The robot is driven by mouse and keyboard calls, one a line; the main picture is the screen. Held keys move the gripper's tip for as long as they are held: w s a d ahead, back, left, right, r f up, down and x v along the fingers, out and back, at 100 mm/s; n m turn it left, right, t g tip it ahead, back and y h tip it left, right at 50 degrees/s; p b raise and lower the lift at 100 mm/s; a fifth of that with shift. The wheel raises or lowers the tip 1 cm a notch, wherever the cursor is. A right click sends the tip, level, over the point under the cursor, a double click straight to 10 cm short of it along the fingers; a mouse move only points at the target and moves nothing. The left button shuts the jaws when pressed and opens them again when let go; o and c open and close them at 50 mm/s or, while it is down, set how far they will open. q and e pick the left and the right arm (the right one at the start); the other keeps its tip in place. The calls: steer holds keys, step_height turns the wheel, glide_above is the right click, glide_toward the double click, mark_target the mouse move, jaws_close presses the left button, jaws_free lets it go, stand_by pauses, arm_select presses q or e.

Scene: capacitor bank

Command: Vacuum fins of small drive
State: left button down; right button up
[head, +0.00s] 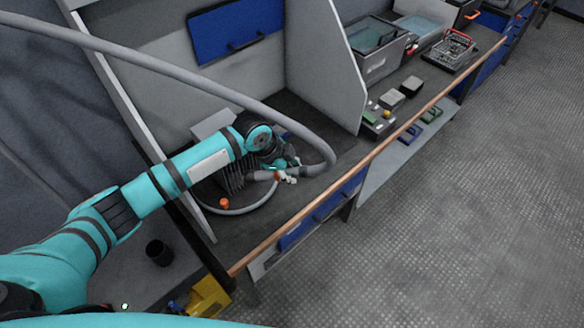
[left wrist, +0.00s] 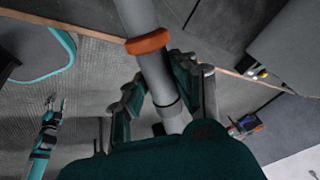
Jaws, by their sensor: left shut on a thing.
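My left gripper (head: 283,170) reaches into the grey booth on the bench, beside the small drive. In the left wrist view its fingers (left wrist: 165,92) are shut around a grey vacuum nozzle (left wrist: 150,68) with an orange ring. A thick grey hose (head: 190,75) arcs in from the upper left and bends down to the gripper. The small drive (head: 231,178), a grey block with dark fins, is partly hidden behind my left arm. I cannot tell whether the nozzle touches the fins. My right gripper (left wrist: 53,104) is small at the left of the left wrist view, away from the bench.
Booth walls (head: 325,60) stand around the work spot. An orange knob-like piece (head: 224,203) is in front of the drive. A wooden rail (head: 375,155) edges the bench. Bins (head: 378,45) and a wire basket (head: 454,48) stand farther right.

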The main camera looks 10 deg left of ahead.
arm_select(q)
steer(key=shift+s+a+p, duration=1.05)
steer(key=shift+s+p, duration=0.1)
steer(key=shift+s, duration=0.15)
step_height(320, 180, down, 4)
steer(key=shift+r+b, duration=0.2)
steer(key=shift+b, duration=0.9)
stand_by(0.3)
steer(key=shift+w+d+b, duration=0.85)
steer(key=shift+w+d, duration=0.4)
steer(key=shift+w, duration=0.4)
